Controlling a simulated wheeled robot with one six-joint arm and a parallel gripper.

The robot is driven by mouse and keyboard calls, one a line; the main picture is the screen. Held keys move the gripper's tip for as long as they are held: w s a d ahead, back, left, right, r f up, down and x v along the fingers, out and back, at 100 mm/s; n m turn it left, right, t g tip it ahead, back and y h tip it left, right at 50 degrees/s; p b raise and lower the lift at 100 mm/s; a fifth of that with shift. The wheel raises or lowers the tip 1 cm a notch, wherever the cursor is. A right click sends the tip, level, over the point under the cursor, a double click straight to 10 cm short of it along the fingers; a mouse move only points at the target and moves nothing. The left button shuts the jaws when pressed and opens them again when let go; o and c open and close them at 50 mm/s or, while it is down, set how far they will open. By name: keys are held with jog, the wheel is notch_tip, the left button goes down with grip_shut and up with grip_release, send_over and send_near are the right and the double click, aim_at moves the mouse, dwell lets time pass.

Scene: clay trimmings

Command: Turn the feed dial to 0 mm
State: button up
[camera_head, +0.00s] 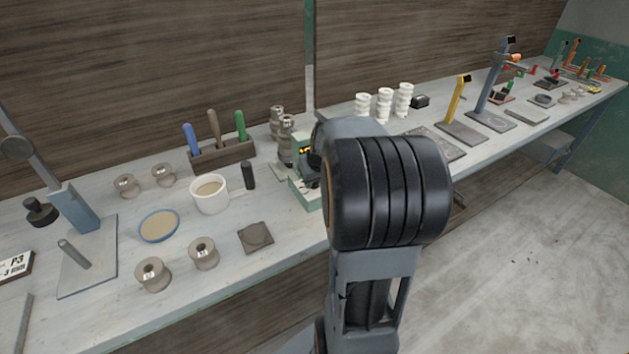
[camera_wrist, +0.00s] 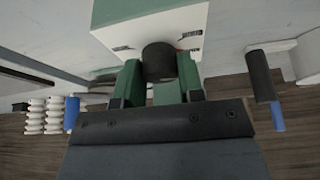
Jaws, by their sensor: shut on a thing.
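The feed dial is a dark round knob (camera_wrist: 158,62) on the white front face of a green-and-white device (camera_wrist: 140,28) in the wrist view. My gripper (camera_wrist: 160,78) has its two green fingers on either side of the knob and is shut on it. Dark markings show on the white face right of the knob, too small to read. In the head view the device (camera_head: 306,194) stands on the bench, mostly hidden behind my arm. The dial and my gripper are hidden there.
Left of the device are a black cylinder (camera_head: 248,176), a white cup (camera_head: 209,194), a blue-rimmed bowl (camera_head: 159,226) and a dark square tile (camera_head: 255,237). Spools (camera_head: 204,253) stand near the bench's front edge. White stacked spools (camera_head: 385,104) stand at the back.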

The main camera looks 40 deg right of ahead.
jog(key=n+y+b, duration=0.1)
jog(key=n+b, duration=0.1)
jog(key=n, duration=0.1)
jog(key=shift+d+f+b, duration=0.1)
jog(key=shift+f+b, duration=0.1)
jog(key=shift+b, duration=0.15)
jog(key=shift+r+n+y+b, duration=0.15)
jog(key=shift+n+y+b, duration=0.75)
jog(key=shift+n, duration=1.5)
jog(key=o, duration=0.9)
jog(key=shift+r, duration=0.1)
jog(key=v, duration=0.7)
jog(key=p+v, duration=0.1)
jog(key=v, duration=0.5)
jog(key=shift+d+r, duration=0.1)
jog(key=shift+r, duration=0.3)
